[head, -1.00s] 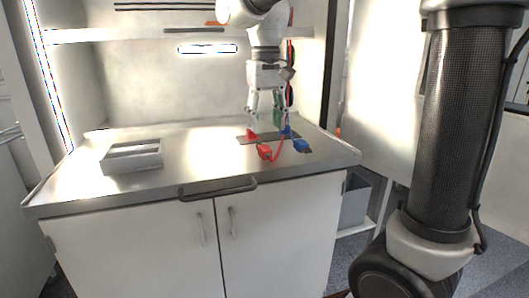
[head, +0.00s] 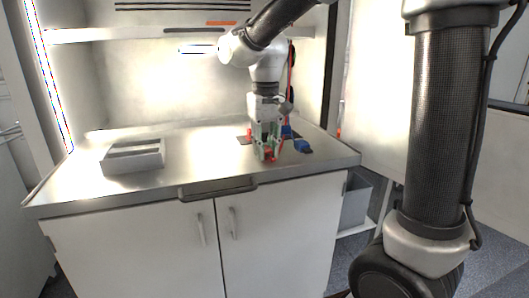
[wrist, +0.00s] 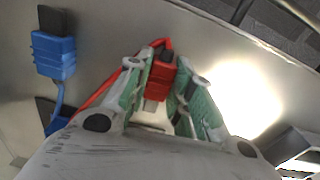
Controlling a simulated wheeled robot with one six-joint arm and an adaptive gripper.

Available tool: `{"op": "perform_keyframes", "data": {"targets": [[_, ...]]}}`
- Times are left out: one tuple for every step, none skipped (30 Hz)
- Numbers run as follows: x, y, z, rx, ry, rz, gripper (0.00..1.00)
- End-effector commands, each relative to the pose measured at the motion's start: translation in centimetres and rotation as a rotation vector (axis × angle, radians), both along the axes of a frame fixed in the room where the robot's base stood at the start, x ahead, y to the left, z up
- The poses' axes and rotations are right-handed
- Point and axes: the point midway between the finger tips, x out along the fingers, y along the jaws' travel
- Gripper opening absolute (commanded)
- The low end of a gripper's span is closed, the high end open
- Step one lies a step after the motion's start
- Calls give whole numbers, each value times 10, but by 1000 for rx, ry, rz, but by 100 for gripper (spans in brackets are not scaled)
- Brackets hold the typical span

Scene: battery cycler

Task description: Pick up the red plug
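The red plug (wrist: 163,77) lies on the metal worktop, with its red cable running beside it. In the wrist view it sits between the two green-padded fingers of my gripper (wrist: 164,88). The fingers look apart, one on each side of the plug, with a narrow gap visible on the right side. In the head view my gripper (head: 267,150) points down over the red plug (head: 269,155), which is partly hidden by the fingers.
A blue plug (head: 302,146) lies just right of my gripper; it also shows in the wrist view (wrist: 54,57). A grey tray (head: 133,169) stands at the worktop's left. A bar handle (head: 218,189) runs along the front edge. The worktop between tray and gripper is clear.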

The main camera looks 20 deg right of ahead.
Motion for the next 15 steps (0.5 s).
{"op": "perform_keyframes", "data": {"targets": [[0, 0, 0, 0, 0, 0, 3], [0, 0, 0, 0, 0, 0, 2], [0, 0, 0, 0, 0, 0, 2], [0, 0, 0, 0, 0, 0, 2], [0, 0, 0, 0, 0, 0, 0], [0, 0, 0, 0, 0, 0, 0], [0, 0, 0, 0, 0, 0, 0], [0, 0, 0, 0, 0, 0, 0], [0, 0, 1, 0, 0, 0, 0], [0, 0, 2, 0, -1, 0, 0], [0, 0, 4, 0, -1, 0, 0], [0, 0, 7, 0, -1, 0, 0], [1, 0, 11, 1, -2, 0, 0], [1, 0, 16, 1, -4, 0, 0], [1, 0, 24, 1, -4, 0, 0]]}}
